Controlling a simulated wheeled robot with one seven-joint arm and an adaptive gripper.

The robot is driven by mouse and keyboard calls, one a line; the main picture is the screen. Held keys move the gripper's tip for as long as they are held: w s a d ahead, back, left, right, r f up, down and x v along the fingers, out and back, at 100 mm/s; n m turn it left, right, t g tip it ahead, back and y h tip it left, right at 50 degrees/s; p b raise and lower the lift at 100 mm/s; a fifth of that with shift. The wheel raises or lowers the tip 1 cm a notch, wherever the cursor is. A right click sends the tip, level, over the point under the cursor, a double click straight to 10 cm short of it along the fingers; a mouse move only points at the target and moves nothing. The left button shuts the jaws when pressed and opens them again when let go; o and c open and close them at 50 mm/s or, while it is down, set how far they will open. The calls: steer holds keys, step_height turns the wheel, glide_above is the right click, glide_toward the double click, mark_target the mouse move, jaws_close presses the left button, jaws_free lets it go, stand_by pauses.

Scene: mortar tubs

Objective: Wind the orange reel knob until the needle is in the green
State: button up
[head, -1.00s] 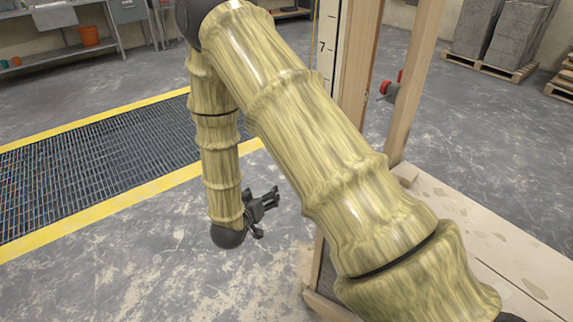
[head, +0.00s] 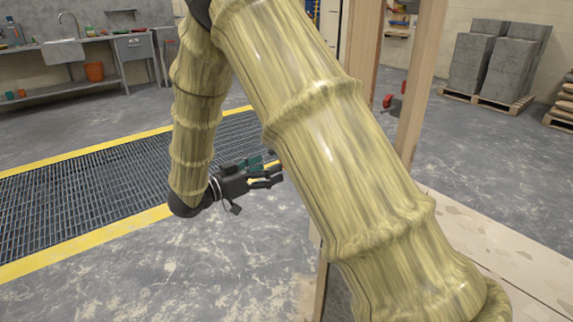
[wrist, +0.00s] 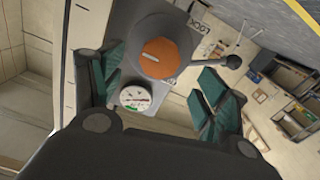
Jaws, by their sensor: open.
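In the wrist view the orange reel knob (wrist: 160,57) sits on a dark round housing, ahead of my gripper and between the lines of its fingers. A crank-like arm with a black ball end (wrist: 232,62) sticks out to its right. A round white gauge (wrist: 135,98) with a red and green scale sits just below the knob; its needle is too small to read surely. My gripper (wrist: 155,85) is open, with teal pads on both sides, and nothing is between them. In the head view my gripper (head: 265,175) points right; the knob is hidden there behind my arm.
A small red part (head: 388,101) shows between the posts. Stacked grey blocks (head: 487,60) are at the back right. A floor grate (head: 90,170) lies left.

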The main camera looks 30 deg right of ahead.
steer(key=d, duration=0.5)
steer(key=d+b, duration=0.1)
steer(key=d, duration=0.1)
steer(key=shift+w+d, duration=0.15)
steer(key=shift+w, duration=0.15)
steer(key=shift+c, duration=0.3)
steer(key=c, duration=1)
